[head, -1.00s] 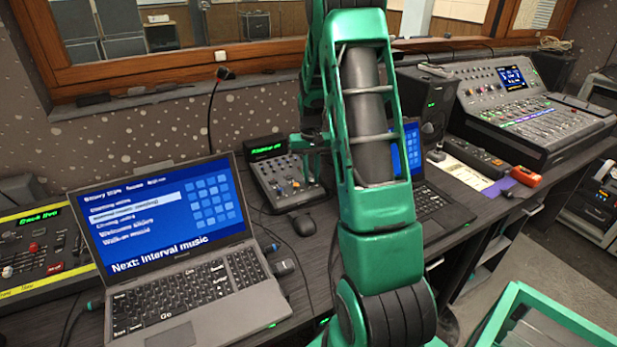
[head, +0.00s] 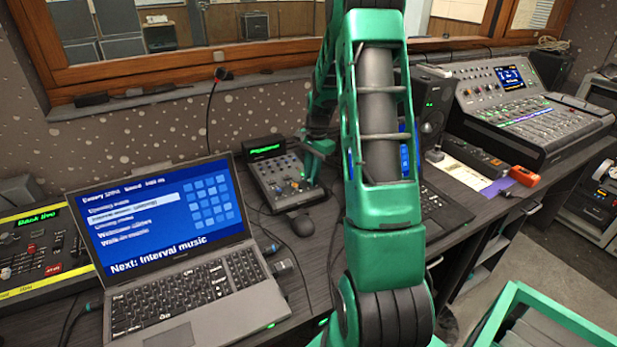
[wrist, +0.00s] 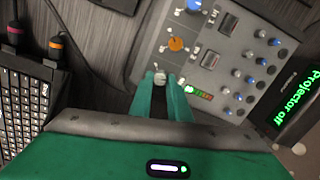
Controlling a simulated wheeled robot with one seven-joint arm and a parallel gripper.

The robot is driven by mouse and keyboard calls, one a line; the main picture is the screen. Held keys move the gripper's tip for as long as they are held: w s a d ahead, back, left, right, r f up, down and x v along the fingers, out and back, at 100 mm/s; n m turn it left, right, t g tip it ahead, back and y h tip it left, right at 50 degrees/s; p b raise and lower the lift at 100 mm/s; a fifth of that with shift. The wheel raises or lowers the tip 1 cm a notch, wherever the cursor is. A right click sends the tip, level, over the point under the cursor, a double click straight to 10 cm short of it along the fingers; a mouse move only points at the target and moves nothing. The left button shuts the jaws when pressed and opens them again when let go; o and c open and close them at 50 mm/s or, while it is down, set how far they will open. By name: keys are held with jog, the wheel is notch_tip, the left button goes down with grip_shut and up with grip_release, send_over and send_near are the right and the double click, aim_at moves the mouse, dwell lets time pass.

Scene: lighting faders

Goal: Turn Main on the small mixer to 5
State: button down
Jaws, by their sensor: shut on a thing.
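The small mixer (head: 276,182) is a grey desk unit with rows of small knobs, at the back of the desk between the laptops. In the wrist view its grey panel (wrist: 210,72) shows blue, white and dark knobs and an orange knob (wrist: 176,45). My gripper (wrist: 162,88) is shut on a small pale grey control (wrist: 160,76) near the panel's edge. Most of that control is hidden between the green fingers, and I cannot read its label or setting. In the head view my gripper (head: 311,172) is at the mixer's right side.
A green-lit display (wrist: 296,112) beside the panel reads "Projector off". A laptop (head: 185,235) stands in front-left, with a mouse (head: 300,223) beside it. A second laptop (head: 440,205) is partly behind my arm. A large mixing desk (head: 525,110) stands at the right.

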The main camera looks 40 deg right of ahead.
jog(key=m, duration=0.5)
jog(key=shift+w+a+t, duration=0.1)
jog(key=shift+a+t, duration=0.05)
jog(key=shift+t, duration=0.15)
jog(key=shift+r+m, duration=0.1)
jog(key=shift+m, duration=0.3)
jog(key=c, duration=1.7)
grip_release()
jog(key=shift+o, duration=0.2)
notch_tip(320, 180, up, 10)
jog(key=s+d, duration=0.1)
jog(key=shift+r, duration=0.25)
jog(key=shift+s, duration=0.1)
